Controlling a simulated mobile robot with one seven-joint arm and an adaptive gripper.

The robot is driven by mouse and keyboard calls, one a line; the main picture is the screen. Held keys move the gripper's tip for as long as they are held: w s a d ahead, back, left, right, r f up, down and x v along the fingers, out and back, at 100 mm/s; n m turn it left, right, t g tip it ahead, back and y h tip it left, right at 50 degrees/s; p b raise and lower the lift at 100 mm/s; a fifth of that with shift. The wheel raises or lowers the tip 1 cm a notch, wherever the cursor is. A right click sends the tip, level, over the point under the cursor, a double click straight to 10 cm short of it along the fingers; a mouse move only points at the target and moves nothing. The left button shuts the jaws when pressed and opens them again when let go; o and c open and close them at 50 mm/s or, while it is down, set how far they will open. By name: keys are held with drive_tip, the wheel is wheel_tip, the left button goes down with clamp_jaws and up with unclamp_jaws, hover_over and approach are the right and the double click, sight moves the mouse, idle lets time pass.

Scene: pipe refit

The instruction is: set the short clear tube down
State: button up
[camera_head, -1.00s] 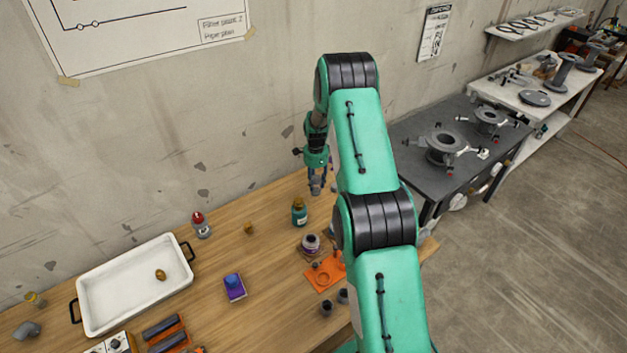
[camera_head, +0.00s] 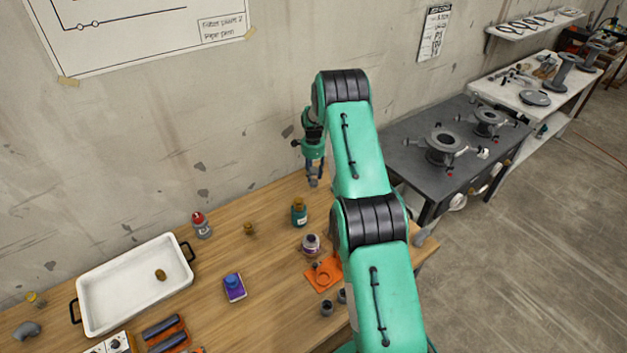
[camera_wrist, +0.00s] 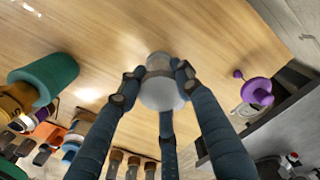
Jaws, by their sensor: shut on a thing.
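My gripper (camera_wrist: 158,85) is shut on the short clear tube (camera_wrist: 160,94), a pale, see-through round piece between its dark blue-grey fingers in the wrist view. The wooden bench top (camera_wrist: 185,25) lies beneath it; I cannot tell whether the tube touches the wood. In the head view my gripper (camera_head: 313,181) is over the far end of the wooden bench near the wall, behind the green bottle (camera_head: 299,213). The tube is too small to make out there.
The green bottle also shows at left in the wrist view (camera_wrist: 50,78). A purple piece (camera_wrist: 258,92) is at right, near the bench edge. In the head view, a white jar (camera_head: 311,244), an orange holder (camera_head: 324,273) and a white tray (camera_head: 133,280) are nearer. Wood around the tube is clear.

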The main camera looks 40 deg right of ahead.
sight(314, 178)
drive_tip(key=shift+f, duration=1.75)
drive_tip(key=shift+f, duration=0.15)
drive_tip(key=o, duration=1.2)
drive_tip(key=shift+r, duration=0.2)
drive_tip(key=shift+r, duration=6)
drive_tip(key=shift+a, duration=0.1)
